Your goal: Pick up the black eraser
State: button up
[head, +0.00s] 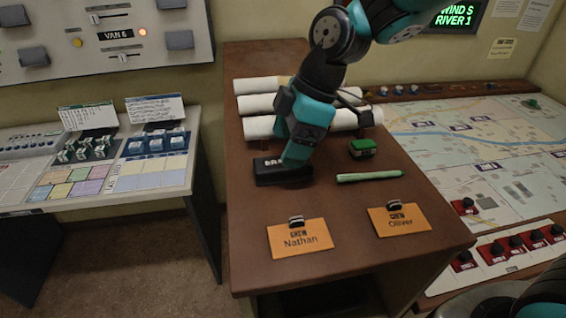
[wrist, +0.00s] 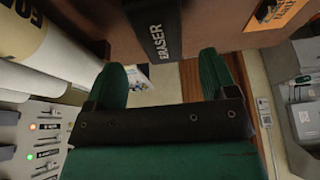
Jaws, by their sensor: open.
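The black eraser (head: 270,177) lies on the brown desktop, left of the green pen; part of it is hidden behind my gripper. In the wrist view the eraser (wrist: 154,28) shows its white ERASER lettering at the top of the picture, ahead of the fingertips. My gripper (head: 294,163) points down over the eraser in the head view. In the wrist view my gripper (wrist: 162,60) has its two green fingers spread wide, with nothing held between them. The eraser lies in line with the gap between the fingers. Whether they touch it cannot be told.
Rolled papers (head: 258,104) lie behind the eraser. A small green-topped object (head: 362,148) and a pale green pen (head: 369,177) lie to its right. Orange cards for Nathan (head: 300,240) and Oliver (head: 400,220) lie in front. A map table (head: 490,150) stands right.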

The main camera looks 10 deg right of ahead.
jog(key=p+x, duration=0.2)
jog(key=x, duration=0.2)
jog(key=shift+s+f, duration=0.15)
jog(key=shift+f, duration=0.1)
jog(key=shift+a+f, duration=0.1)
jog(key=shift+f, duration=0.25)
jog(key=shift+c, duration=0.4)
jog(key=c, duration=1)
notch_tip(320, 180, up, 20)
jog(key=b, duration=0.2)
